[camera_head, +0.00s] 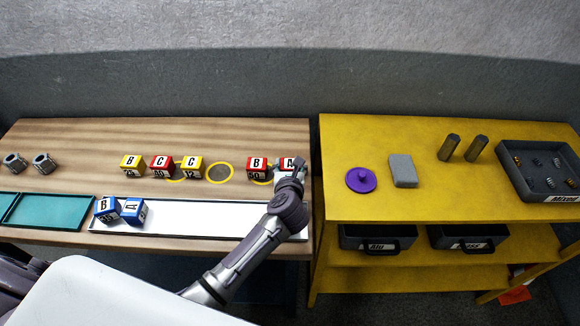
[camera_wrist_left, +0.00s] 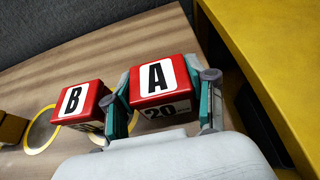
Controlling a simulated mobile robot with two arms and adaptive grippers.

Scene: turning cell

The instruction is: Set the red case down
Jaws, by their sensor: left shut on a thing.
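My left gripper (camera_head: 289,174) is shut on the red case (camera_wrist_left: 157,82) marked A and 20, at the right end of the wooden table. In the left wrist view, one finger of the gripper (camera_wrist_left: 165,100) lies along each side of the case. In the head view the case (camera_head: 289,162) is partly hidden by the gripper. I cannot tell whether its underside touches the table. A second red case (camera_head: 257,167), marked B, stands just left of it and also shows in the left wrist view (camera_wrist_left: 80,104). My right gripper is not in view.
Yellow cases (camera_head: 132,166) and a red C case (camera_head: 161,166) stand further left. An empty yellow ring (camera_head: 219,172) lies between the yellow C case and B. Two blue cases (camera_head: 132,210) are on the white tray (camera_head: 200,222). A yellow shelf (camera_head: 420,205) borders the right.

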